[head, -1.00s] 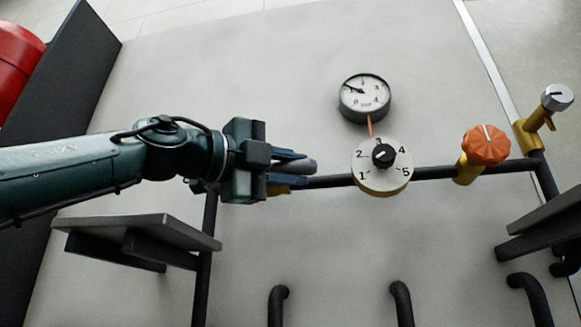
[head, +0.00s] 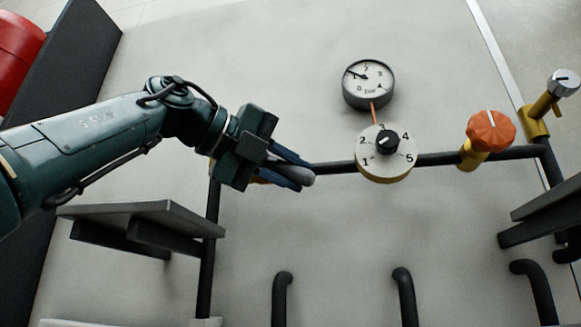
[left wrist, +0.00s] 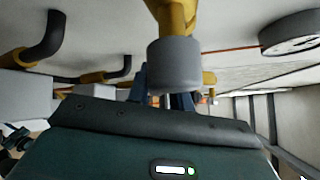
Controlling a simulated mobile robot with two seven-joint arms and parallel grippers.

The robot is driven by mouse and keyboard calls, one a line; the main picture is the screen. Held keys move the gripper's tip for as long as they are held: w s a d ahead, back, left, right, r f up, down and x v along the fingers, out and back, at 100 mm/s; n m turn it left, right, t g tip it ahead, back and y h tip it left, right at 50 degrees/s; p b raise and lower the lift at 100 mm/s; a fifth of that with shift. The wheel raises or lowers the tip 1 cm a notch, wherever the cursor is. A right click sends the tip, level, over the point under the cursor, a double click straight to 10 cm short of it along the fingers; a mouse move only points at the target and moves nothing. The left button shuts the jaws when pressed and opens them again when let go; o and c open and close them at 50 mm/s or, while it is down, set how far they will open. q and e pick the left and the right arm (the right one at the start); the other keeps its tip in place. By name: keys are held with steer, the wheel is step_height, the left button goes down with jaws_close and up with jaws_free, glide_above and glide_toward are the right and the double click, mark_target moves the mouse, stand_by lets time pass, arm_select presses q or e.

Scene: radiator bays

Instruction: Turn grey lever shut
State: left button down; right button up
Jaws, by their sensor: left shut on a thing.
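The grey lever (head: 304,176) shows as a rounded grey end between the blue fingers of my left gripper (head: 293,173) in the head view. My left gripper is shut on it. The lever points right and slightly down. Most of it and its yellow valve body are hidden behind the gripper. In the left wrist view, a grey rounded piece (left wrist: 174,66) on a yellow body (left wrist: 173,17) stands in front of the blue fingers (left wrist: 161,88). My right gripper is not in view.
Along the black pipe to the right are a numbered white dial (head: 386,158), an orange knob (head: 491,130) and a silver-capped yellow valve (head: 563,83). A round gauge (head: 369,84) is above the dial. A grey shelf (head: 140,222) sits below my left arm.

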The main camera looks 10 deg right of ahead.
arm_select(q)
steer(key=c, duration=1.3)
jaws_free()
steer(key=shift+o, duration=0.2)
steer(key=b+v, duration=0.2)
steer(key=v, duration=1.1)
steer(key=shift+a+r, duration=0.1)
steer(key=shift+c, duration=0.2)
